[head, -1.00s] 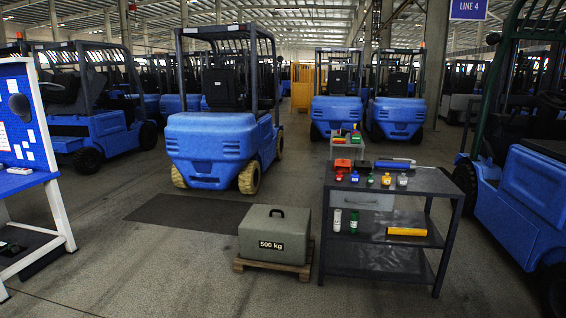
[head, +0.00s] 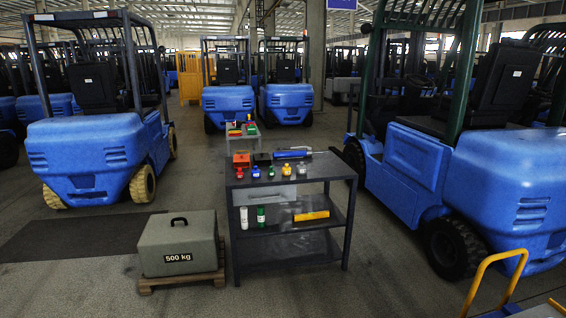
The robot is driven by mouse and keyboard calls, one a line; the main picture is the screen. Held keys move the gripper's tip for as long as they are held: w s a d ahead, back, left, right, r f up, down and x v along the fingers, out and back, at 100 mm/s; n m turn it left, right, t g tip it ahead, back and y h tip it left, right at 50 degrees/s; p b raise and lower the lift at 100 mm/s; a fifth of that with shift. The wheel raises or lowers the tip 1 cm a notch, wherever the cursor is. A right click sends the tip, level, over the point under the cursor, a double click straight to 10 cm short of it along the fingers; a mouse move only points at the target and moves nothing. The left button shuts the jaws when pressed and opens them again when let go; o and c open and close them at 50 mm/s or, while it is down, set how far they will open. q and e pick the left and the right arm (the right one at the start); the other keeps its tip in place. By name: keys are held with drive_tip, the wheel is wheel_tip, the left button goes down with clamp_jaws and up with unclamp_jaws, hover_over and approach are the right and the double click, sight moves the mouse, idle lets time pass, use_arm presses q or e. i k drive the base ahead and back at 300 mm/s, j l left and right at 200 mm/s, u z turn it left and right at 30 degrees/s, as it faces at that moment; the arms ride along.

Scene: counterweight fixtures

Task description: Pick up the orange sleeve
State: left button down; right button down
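No gripper of mine shows in the head view. A long orange-yellow piece (head: 311,216) lies on the middle shelf of the dark workbench cart (head: 318,170), right of a white bottle (head: 244,217) and a green bottle (head: 261,216). An orange-red block (head: 241,160) sits at the back left of the cart's top. I cannot tell for sure which of these is the orange sleeve; both are small at this distance.
Small coloured bottles, a dark box (head: 262,159) and a blue tool (head: 292,154) lie on the cart's top. A grey 500 kg block (head: 178,246) on a pallet stands left of the cart. Blue forklifts (head: 90,155) flank it. Floor is clear in front of the cart.

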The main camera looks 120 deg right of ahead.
sight(242, 161)
drive_tip(key=j+z, duration=0.15)
drive_tip(key=z, duration=0.35)
drive_tip(key=j+z, duration=0.1)
drive_tip(key=z, duration=0.35)
drive_tip(key=k+j+z, duration=0.1)
drive_tip(key=z, duration=0.4)
